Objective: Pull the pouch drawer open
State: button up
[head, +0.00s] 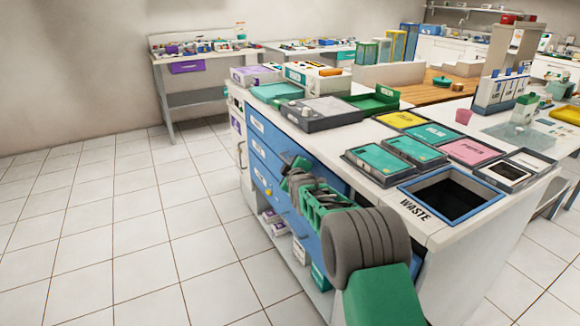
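Blue drawers are stacked in the front of the white counter: a top drawer (285,140), a middle drawer (270,160) and a lower drawer (285,208). Each has a small white label too small to read, so I cannot tell which is the pouch drawer. The visible fronts look flush with the counter. My green and grey arm reaches in from the bottom right, along the drawer fronts. My gripper (290,172) is at its far end, close to the drawers' right part. Its fingers are small and partly hidden by the arm, so I see neither their opening nor any contact.
The counter top holds a dark tray (318,113), coloured lidded boxes (413,149) and a waste opening (449,192). A shelf below the drawers holds small boxes (271,216). The tiled floor (120,220) left of the counter is clear. A side table (205,60) stands behind.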

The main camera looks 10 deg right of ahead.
jog(key=shift+c, duration=0.3)
grip_shut()
jog(key=shift+f, duration=0.1)
dwell(0.9)
